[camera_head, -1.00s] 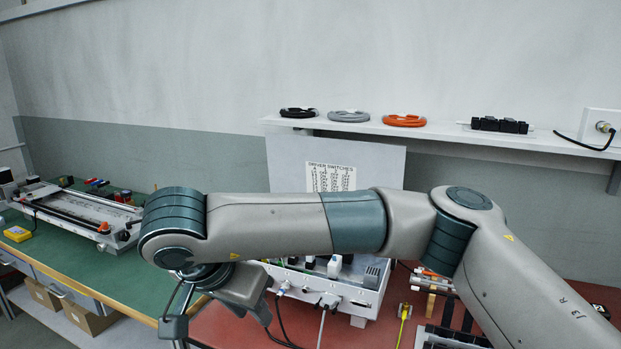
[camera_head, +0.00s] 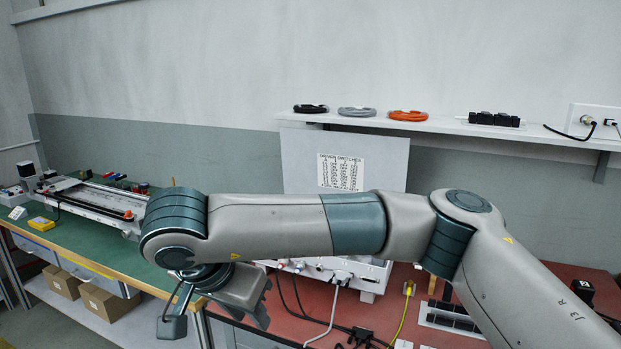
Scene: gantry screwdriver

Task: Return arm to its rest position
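My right arm comes in from the right, and its links stretch across the middle of the picture toward the left. My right gripper (camera_head: 260,316) is at the end of that arm, pointing down, left of the white control box (camera_head: 374,274) with plugs and cables. Its fingers are seen from behind and partly overlap, so whether they are open or shut does not show. Nothing is seen held in it. A dark bracket hangs from my wrist just left of the gripper. My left arm and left gripper are not in view.
A green bench (camera_head: 90,245) with a gantry rig (camera_head: 98,200) is at the left. A red bench top (camera_head: 300,318) with cables lies below my arm. A wall shelf (camera_head: 445,124) with cable coils runs behind. Cardboard boxes (camera_head: 108,303) sit under the green bench.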

